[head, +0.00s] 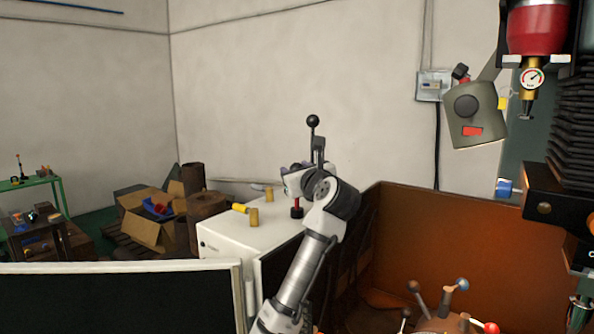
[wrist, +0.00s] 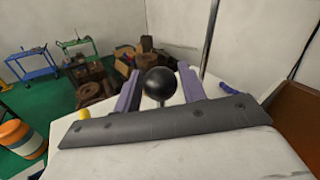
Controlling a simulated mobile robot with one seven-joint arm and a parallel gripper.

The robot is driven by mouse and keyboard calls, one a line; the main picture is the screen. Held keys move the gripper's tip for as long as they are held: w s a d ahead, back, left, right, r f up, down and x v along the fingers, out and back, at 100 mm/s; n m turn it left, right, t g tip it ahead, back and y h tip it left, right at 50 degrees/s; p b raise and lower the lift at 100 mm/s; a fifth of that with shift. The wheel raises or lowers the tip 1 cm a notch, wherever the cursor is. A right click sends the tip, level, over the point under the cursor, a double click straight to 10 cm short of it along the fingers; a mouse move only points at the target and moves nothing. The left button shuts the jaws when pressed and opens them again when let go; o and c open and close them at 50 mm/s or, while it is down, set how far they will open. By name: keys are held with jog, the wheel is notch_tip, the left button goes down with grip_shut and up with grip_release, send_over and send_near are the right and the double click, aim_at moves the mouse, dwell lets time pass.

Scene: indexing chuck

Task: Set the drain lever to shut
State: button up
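In the wrist view, a black ball knob (wrist: 160,83) on a thin stem shows between the two purple fingers of my gripper (wrist: 160,78). The fingers stand apart, one on each side of the ball; whether they touch it I cannot tell. The dark grey hand hides the foot of the stem. In the head view, a black ball-topped lever (head: 313,121) stands upright behind my wrist, and its base is hidden. My gripper (head: 293,178) is small there, above the white cabinet (head: 235,250). No label shows which lever is the drain lever.
Several ball-ended levers (head: 440,298) sit at the lower right, before an orange-brown panel (head: 450,235). Boxes (head: 150,225) lie on the floor at left.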

aim_at(297, 209)
grip_shut()
jog(key=shift+f+b, duration=1.2)
jog(key=shift+f, duration=1.65)
jog(key=shift+o, duration=0.9)
grip_release()
jog(key=shift+o, duration=0.8)
jog(key=shift+r, duration=0.1)
jog(key=b+v, duration=0.5)
jog(key=v, duration=0.9)
jog(key=shift+w+r, duration=0.1)
